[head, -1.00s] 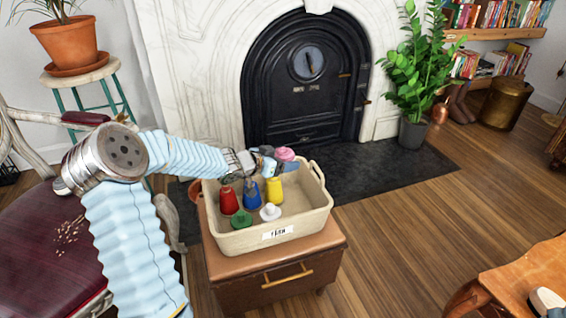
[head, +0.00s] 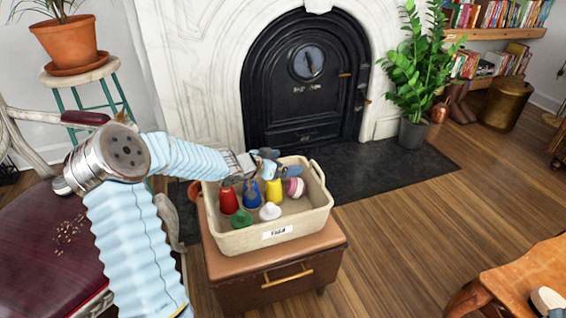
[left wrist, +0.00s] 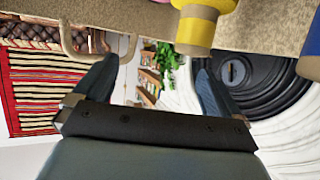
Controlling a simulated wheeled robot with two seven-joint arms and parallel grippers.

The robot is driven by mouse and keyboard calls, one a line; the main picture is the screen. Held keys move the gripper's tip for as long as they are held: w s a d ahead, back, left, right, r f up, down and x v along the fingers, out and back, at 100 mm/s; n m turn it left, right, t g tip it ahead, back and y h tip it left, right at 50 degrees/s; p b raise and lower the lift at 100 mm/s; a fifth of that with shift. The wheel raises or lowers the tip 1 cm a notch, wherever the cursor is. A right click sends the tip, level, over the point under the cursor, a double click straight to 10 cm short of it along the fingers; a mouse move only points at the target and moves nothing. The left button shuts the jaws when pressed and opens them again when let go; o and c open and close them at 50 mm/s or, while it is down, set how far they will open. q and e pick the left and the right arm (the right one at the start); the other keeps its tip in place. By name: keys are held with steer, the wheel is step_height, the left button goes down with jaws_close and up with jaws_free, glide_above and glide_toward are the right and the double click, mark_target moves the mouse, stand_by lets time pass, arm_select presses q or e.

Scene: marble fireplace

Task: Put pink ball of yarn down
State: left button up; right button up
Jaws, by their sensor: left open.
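The pink ball of yarn (head: 293,187), pink and white in the head view, sits inside the beige basket (head: 305,219) at its right back part. My left gripper (head: 279,163) is open above the back of the basket, over the ball and apart from it. In the left wrist view the two fingers (left wrist: 150,88) are spread with nothing between them. Only a sliver of pink shows at the top edge there. My right gripper is not in view.
The basket also holds a red spool (head: 228,200), a blue spool (head: 251,194), a yellow spool (head: 273,190), a green piece (head: 241,218) and a white piece (head: 270,211). It stands on a brown cabinet (head: 280,269) before the black fireplace door (head: 305,90).

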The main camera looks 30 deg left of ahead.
arm_select(q)
steer(key=shift+r, duration=0.1)
steer(key=p+v, duration=0.3)
steer(key=v, duration=0.9)
steer(key=shift+r, duration=0.5)
steer(key=shift+s, duration=0.1)
